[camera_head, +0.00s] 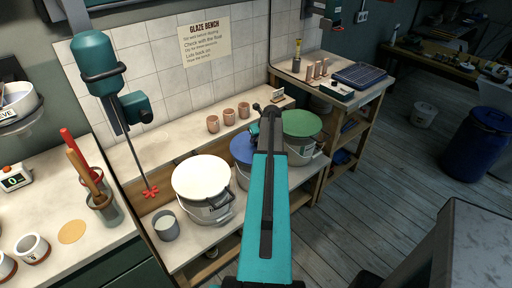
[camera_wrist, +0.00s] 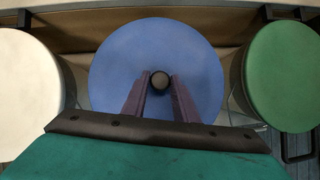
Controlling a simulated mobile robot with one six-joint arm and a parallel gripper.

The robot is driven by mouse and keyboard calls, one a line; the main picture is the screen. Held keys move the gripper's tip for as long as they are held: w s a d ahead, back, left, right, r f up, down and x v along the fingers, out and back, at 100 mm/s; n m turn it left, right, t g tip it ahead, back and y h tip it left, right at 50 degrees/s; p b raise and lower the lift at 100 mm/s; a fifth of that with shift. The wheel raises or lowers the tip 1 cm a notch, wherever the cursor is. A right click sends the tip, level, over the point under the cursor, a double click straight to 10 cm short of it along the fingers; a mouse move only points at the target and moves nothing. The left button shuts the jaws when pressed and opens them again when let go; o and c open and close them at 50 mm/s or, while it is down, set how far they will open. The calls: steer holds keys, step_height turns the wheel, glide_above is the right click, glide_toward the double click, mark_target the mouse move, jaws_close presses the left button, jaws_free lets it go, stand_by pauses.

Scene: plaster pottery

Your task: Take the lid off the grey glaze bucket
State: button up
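Three buckets stand in a row on the bench's lower shelf: one with a cream top (camera_head: 201,178), one with a blue lid (camera_head: 242,149), one with a green lid (camera_head: 301,123). No lid looks grey, and I cannot tell which is the grey glaze bucket. In the wrist view the blue lid (camera_wrist: 115,75) is central, with a dark round knob (camera_wrist: 160,81). My gripper (camera_wrist: 159,78) is over it, its two fingers apart, one on each side of the knob. Contact with the knob cannot be made out. My arm hides part of the blue lid in the head view.
The cream top (camera_wrist: 25,85) and green lid (camera_wrist: 282,75) flank the blue one closely. A mixer (camera_head: 97,60) with a red paddle hangs at left. A grey cup (camera_head: 166,226) stands in front of the cream-topped bucket. Small clay cups (camera_head: 228,116) line the ledge behind.

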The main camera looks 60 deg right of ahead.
mark_target(257, 141)
jaws_close()
steer(key=shift+r, duration=0.15)
steer(key=shift+r+b, duration=0.75)
steer(key=shift+r, duration=0.65)
steer(key=s+a+r+b, duration=0.1)
steer(key=s+a+b, duration=0.1)
steer(key=s+a, duration=0.2)
steer(key=s+a+r+b, duration=0.1)
steer(key=s+a, duration=0.3)
steer(key=s, duration=0.5)
steer(key=shift+s+a+b, duration=0.25)
steer(key=shift+a+b, duration=0.05)
steer(key=shift+b, duration=0.05)
steer(key=shift+s, duration=0.1)
